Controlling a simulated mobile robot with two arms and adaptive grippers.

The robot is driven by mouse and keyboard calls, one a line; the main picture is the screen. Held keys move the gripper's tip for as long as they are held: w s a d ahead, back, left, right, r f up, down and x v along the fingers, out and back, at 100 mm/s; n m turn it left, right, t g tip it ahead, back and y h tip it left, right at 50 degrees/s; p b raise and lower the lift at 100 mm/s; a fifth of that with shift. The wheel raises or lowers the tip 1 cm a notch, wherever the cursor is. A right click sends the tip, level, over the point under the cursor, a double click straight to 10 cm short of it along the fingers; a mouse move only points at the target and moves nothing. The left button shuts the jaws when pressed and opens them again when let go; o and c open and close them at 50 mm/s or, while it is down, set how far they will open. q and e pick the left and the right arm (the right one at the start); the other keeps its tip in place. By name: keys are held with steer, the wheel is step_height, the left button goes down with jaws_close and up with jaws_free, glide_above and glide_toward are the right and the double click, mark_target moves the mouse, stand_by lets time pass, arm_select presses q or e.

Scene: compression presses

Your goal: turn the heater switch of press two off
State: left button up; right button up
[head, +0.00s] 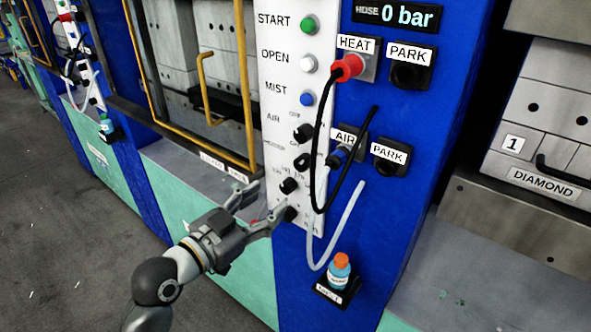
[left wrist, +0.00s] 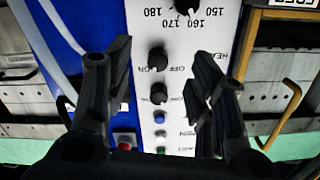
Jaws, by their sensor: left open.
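The white control panel (head: 270,95) stands in front of my left gripper. The heater switch (head: 302,161) is a black knob below another black knob (head: 303,132). In the left wrist view, upside down, the heater switch (left wrist: 158,57) has ON and OFF marks beside it; I cannot tell which one it points to. A temperature dial (head: 289,185) sits just below it. My left gripper (head: 258,208) is open and empty, at the panel's lower left edge, below the switch and apart from it. My right gripper is not in view.
A black hose runs from the red HEAT plug (head: 348,67) down past the panel's right side. The AIR plug (head: 340,157) and a pale hose (head: 335,235) are close by. A bottle (head: 339,272) stands on a holder at lower right. A yellow guard frame (head: 247,95) is left of the panel.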

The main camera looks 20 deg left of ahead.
mark_target(299, 168)
arm_select(q)
steer(key=shift+t+h, duration=0.3)
steer(key=shift+t, duration=0.1)
steer(key=w+d+r+p, duration=0.1)
steer(key=w, duration=0.2)
steer(key=w+d+r+p, duration=0.1)
steer(key=w, duration=0.1)
steer(key=w+d+r+p, duration=0.1)
steer(key=w, duration=0.2)
steer(key=shift+w+d, duration=0.25)
steer(key=shift+w, duration=0.05)
steer(key=shift+w+d+f, duration=0.1)
steer(key=shift+w+d, duration=0.1)
steer(key=shift+w, duration=0.35)
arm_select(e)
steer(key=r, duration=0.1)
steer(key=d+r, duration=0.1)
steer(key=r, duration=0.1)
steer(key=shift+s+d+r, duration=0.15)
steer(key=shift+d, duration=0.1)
arm_select(q)
steer(key=shift+c, duration=0.3)
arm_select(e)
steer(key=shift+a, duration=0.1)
arm_select(q)
steer(key=shift+c, duration=1.1)
steer(key=c, duration=0.7)
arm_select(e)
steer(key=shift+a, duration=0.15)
